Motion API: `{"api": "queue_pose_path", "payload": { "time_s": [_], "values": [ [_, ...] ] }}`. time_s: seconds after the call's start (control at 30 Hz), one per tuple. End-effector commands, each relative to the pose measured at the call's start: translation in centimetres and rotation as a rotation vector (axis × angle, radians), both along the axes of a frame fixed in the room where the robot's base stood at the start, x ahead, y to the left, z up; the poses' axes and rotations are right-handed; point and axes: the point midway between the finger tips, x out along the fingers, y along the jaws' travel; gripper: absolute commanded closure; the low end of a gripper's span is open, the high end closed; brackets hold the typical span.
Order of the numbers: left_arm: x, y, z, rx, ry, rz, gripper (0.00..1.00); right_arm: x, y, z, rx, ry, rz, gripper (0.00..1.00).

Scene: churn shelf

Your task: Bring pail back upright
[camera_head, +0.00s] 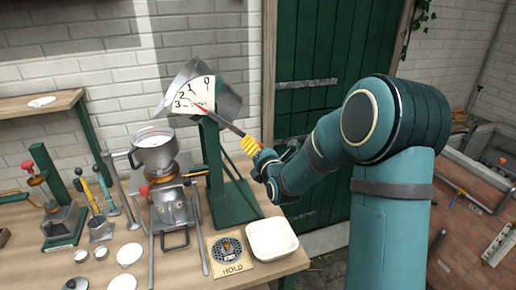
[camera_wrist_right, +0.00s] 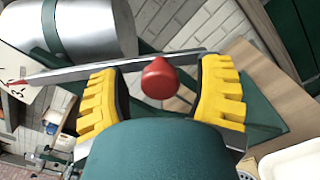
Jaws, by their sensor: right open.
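The metal pail (camera_head: 230,101) is tilted on a green stand (camera_head: 222,178), behind a white dial (camera_head: 196,94) marked 0 to 3 with a red pointer. Its silver side also shows at the top left of the right wrist view (camera_wrist_right: 95,28). A grey lever (camera_head: 230,127) runs from the dial down to the right and shows as a bar in the wrist view (camera_wrist_right: 80,71). A red knob (camera_wrist_right: 160,78) sits between the yellow fingers of my right gripper (camera_wrist_right: 160,95), with gaps on both sides. The gripper is open around it at the lever's end (camera_head: 252,146). My left gripper is out of view.
A pot of white liquid (camera_head: 154,148) stands below and left of the pail. A white tray (camera_head: 272,239) and a HOLD plate (camera_head: 230,254) lie at the table's front right. Tools and small dishes crowd the left. A green door (camera_head: 310,90) is behind.

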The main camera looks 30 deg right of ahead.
Motion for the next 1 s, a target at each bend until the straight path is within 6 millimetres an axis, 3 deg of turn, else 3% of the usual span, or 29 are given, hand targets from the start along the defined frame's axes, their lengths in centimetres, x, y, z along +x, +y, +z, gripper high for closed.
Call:
{"api": "queue_pose_path", "payload": {
  "time_s": [0.03, 0.2, 0.23, 0.63, 1.0],
  "values": [
    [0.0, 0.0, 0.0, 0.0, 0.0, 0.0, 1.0, 0.0, 0.0, 0.0, 0.0, 0.0, 0.0, 0.32],
    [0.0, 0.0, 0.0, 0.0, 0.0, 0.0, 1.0, 0.0, 0.0, 0.0, 0.0, 0.0, 0.0, 0.92],
    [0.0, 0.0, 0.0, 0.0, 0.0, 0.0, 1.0, 0.0, 0.0, 0.0, 0.0, 0.0, 0.0, 1.0],
    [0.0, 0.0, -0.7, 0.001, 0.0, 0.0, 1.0, 0.1, 0.3, -0.4, 0.025, -0.007, 0.002, 1.0],
    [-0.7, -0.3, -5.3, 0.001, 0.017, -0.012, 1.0, 0.8, 3.3, -3.4, 0.241, -0.057, 0.005, 1.0]
  ]
}}
